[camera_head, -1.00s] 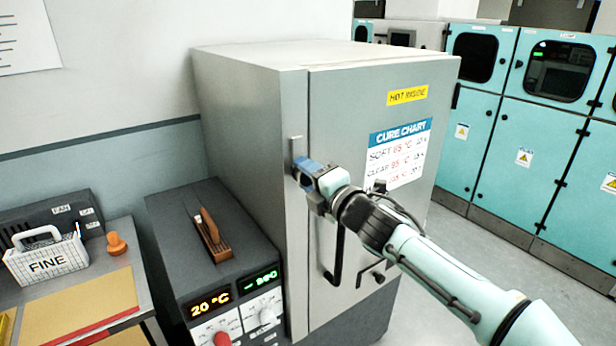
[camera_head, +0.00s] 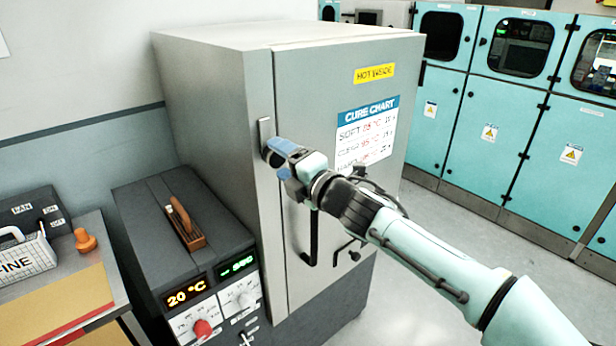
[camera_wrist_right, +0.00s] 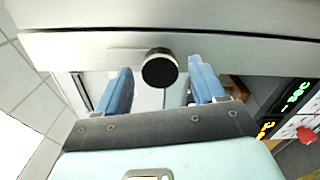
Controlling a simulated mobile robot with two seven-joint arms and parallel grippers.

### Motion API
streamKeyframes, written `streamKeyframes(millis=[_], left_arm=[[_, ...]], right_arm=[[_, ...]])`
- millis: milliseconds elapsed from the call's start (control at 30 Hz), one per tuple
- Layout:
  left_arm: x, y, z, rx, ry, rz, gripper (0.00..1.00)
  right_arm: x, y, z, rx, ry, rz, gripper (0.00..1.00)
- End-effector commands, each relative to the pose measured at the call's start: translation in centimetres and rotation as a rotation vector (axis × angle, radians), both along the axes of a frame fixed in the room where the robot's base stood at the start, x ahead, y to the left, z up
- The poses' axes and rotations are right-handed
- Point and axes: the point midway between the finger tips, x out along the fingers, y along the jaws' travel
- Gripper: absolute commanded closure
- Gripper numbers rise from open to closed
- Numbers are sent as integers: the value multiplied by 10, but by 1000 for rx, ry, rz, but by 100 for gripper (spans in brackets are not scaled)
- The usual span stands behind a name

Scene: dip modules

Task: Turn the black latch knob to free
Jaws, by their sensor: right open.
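The black latch knob (camera_wrist_right: 160,70) shows in the right wrist view as a round black disc on the grey cabinet's front. My right gripper (camera_wrist_right: 162,88) is open, with one blue finger on either side of the knob and gaps between. In the head view my right gripper (camera_head: 276,152) is at the left edge of the cabinet door (camera_head: 325,130), just below the top of a light latch plate (camera_head: 265,130). My left gripper is not in view.
A black door handle (camera_head: 312,240) hangs below my right gripper. A dark control unit (camera_head: 185,250) with displays and knobs stands left of the cabinet. A side table (camera_head: 75,300) is further left. Teal cabinets (camera_head: 490,130) stand at the back right.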

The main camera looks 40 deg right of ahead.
Motion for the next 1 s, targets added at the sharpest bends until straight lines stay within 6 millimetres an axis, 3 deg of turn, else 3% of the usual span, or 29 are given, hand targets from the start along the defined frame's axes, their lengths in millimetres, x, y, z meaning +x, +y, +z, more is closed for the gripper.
streamKeyframes(millis=[300,500,1000], left_arm=[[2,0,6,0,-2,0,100],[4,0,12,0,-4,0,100],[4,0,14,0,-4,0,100]], right_arm=[[-74,-6,2,0,-2,-2,31],[-102,-8,2,0,-1,0,31],[-110,-9,-1,-1,1,0,31]])
